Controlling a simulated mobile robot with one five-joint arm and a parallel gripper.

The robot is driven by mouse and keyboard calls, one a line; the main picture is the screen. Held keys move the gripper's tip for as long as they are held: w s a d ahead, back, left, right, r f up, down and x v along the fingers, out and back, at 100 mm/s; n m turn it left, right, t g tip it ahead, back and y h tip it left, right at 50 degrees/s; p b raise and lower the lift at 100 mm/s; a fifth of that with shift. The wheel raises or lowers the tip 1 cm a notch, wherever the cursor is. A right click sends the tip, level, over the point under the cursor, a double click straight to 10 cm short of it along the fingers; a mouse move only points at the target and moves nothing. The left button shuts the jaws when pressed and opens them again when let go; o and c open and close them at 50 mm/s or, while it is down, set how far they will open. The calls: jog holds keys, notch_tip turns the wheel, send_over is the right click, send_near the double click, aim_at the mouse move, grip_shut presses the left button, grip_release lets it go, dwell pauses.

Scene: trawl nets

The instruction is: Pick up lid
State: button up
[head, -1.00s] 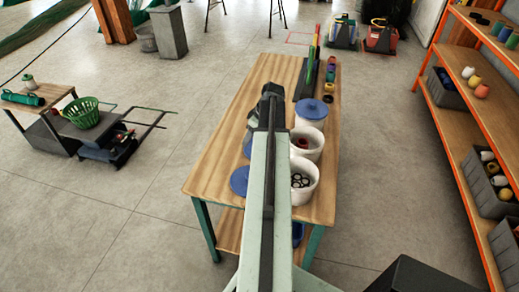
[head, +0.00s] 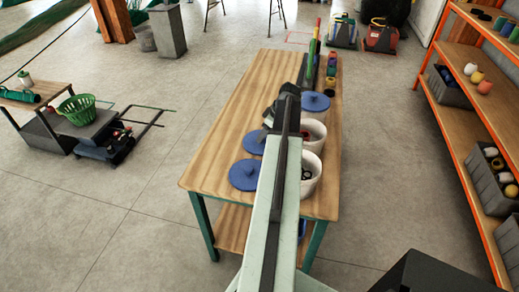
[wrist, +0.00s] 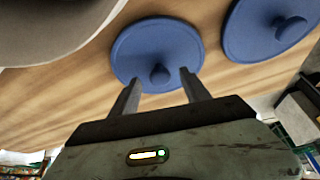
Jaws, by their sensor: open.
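Three blue round lids with knobs show in the head view. One lid (head: 244,175) lies on the table near its front left, another lid (head: 255,142) lies just behind it, and a third lid (head: 315,102) sits on a tub further back. In the wrist view, my gripper (wrist: 155,88) is open and empty. One lid (wrist: 157,45) lies ahead of it, its knob (wrist: 160,73) seen between the fingers. A second lid (wrist: 268,25) is at upper right. In the head view my arm hides part of the tubs, and the fingertips are unclear.
Two open white tubs (head: 312,178) stand along the right side of the wooden table (head: 235,100). A tub's pale side (wrist: 50,25) fills the wrist view's upper left. Colored spools (head: 331,70) stand at the back. The table's left half is bare. An orange shelf (head: 470,120) stands right.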

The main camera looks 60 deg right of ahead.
jog(key=shift+x, duration=0.75)
jog(key=shift+s+r, duration=0.1)
jog(key=shift+r, duration=0.1)
grip_shut()
